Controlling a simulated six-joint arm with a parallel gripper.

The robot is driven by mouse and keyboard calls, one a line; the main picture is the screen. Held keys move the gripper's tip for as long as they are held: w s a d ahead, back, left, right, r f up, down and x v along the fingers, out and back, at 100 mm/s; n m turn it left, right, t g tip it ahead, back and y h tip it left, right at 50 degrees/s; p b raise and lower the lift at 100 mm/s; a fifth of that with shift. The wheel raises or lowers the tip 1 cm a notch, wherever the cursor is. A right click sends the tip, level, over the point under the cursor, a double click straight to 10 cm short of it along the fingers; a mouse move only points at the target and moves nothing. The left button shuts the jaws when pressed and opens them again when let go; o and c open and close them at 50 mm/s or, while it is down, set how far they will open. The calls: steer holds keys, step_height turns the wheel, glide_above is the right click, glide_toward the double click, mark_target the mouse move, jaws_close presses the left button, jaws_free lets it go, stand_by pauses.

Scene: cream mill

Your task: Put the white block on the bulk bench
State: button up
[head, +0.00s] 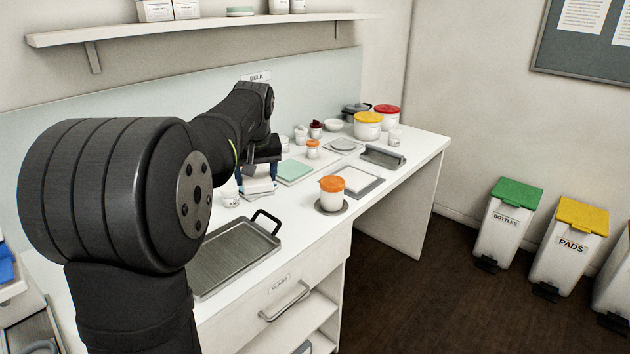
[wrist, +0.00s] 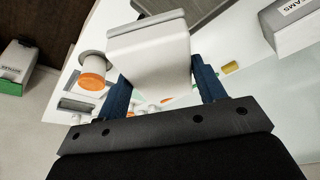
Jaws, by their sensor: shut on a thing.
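My gripper (head: 259,172) is over the white bench (head: 300,215) in the head view, by the wall sign reading BULK (head: 258,77). In the wrist view my gripper (wrist: 158,75) has its two blue fingers on either side of the white block (wrist: 150,65), shut on it. The block has a grey band along one end. In the head view white shapes (head: 258,188) show low between the fingers, partly hidden by my arm. I cannot tell whether the block touches the bench top.
A mint-green pad (head: 295,171) lies right of the gripper. A white jar (head: 230,193) stands close to its left. A grey tray (head: 236,258) and an orange-lidded jar (head: 332,192) are nearer the front. Lidded tubs (head: 367,126) stand at the far end. A shelf (head: 200,27) hangs above.

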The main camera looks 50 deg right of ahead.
steer(key=s+d+m+h, duration=0.1)
steer(key=s+d+m, duration=0.2)
steer(key=s+d, duration=1.45)
step_height(320, 180, down, 23)
steer(key=a, duration=0.2)
steer(key=w, duration=3)
steer(key=shift+w+a, duration=0.1)
steer(key=shift+w, duration=0.3)
steer(key=shift+f, duration=0.15)
steer(key=shift+f, duration=0.1)
steer(key=o, duration=1.2)
